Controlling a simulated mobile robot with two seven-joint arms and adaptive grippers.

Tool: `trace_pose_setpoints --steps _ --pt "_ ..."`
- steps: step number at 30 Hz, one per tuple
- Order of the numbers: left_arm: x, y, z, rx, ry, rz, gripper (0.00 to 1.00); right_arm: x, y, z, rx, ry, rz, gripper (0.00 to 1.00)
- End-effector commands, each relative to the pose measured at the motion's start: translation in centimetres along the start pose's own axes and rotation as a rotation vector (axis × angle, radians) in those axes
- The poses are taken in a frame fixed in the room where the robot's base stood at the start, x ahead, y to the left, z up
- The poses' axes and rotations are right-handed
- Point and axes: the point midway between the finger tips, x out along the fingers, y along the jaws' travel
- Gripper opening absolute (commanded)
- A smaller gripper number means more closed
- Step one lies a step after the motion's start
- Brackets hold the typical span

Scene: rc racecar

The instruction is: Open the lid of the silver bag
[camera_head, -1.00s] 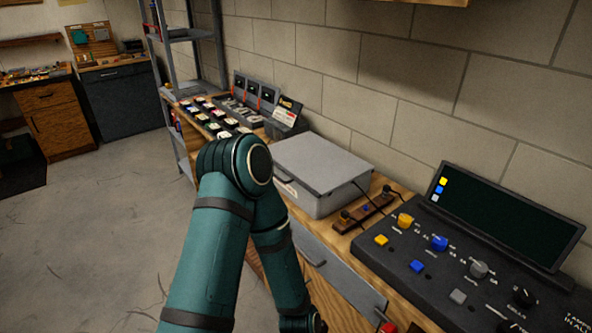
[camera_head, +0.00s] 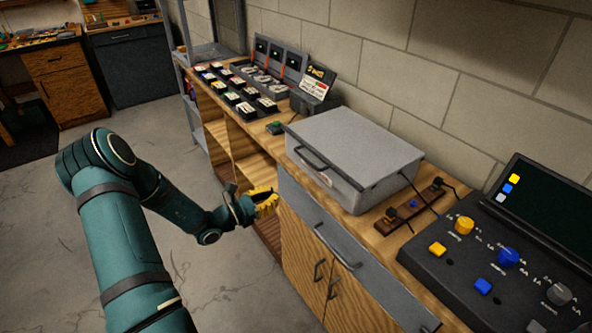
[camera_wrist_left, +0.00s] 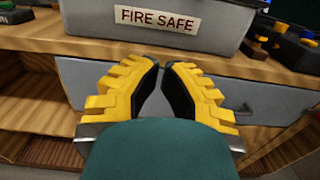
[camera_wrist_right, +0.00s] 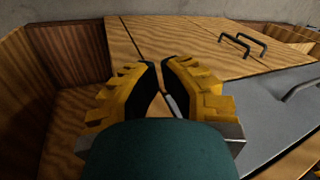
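The silver bag shows as a grey, box-like case (camera_head: 355,150) on the wooden bench, with its lid down and a dark handle (camera_head: 312,158) on the front. In the left wrist view the lower front of the case (camera_wrist_left: 228,22) carries a "FIRE SAFE" label. My left gripper (camera_head: 272,202) is in front of the bench, below and left of the case, apart from it. Its yellow fingers (camera_wrist_left: 163,66) are close together with nothing between them. My right gripper (camera_wrist_right: 160,64) is outside the head view; its fingers are nearly together and empty, near wooden cabinet doors.
A brown strip with plugs (camera_head: 412,207) and a black control panel (camera_head: 450,255) stand right of the case. Trays of small boxes (camera_head: 238,93) and a sign (camera_head: 315,82) stand left. A grey drawer (camera_head: 315,220) lies below. The floor at left is clear.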

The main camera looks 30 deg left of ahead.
Motion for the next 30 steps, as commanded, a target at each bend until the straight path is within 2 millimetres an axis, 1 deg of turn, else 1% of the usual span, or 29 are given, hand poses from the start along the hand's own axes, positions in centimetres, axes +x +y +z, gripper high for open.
trace_pose_setpoints --steps 2,5,8,15,19,21,24,27,30 --pt "0.2 0.3 0.1 -0.002 -0.010 0.012 0.00 0.1 0.1 0.0 0.000 0.000 0.000 0.00" --pt "1.3 0.3 0.1 -0.002 -0.009 0.009 0.00 0.2 0.1 0.0 0.000 0.000 0.000 0.00" --pt "3.0 0.2 0.1 -0.002 -0.010 0.007 0.00 0.4 0.2 0.0 0.000 0.001 0.000 0.00" --pt "7.7 0.2 0.0 -0.002 -0.008 0.006 0.00 1.0 0.4 -0.1 -0.001 0.005 0.000 0.00" --pt "10.1 0.2 0.1 -0.001 -0.008 0.006 0.00 1.3 0.5 -0.1 -0.001 0.006 0.000 0.00" --pt "10.2 0.4 1.4 0.002 -0.006 0.009 0.00 1.3 0.5 -0.1 -0.001 0.006 0.000 0.00" --pt "10.5 0.3 2.7 0.000 -0.007 0.009 0.00 1.3 0.5 -0.2 -0.001 0.007 0.000 0.00" --pt "10.7 0.3 3.5 0.000 -0.005 0.009 0.00 1.3 0.5 -0.2 -0.001 0.007 0.000 0.00" --pt "10.8 0.3 3.9 -0.002 -0.005 0.008 0.00 1.3 0.5 -0.2 -0.001 0.007 0.000 0.00"
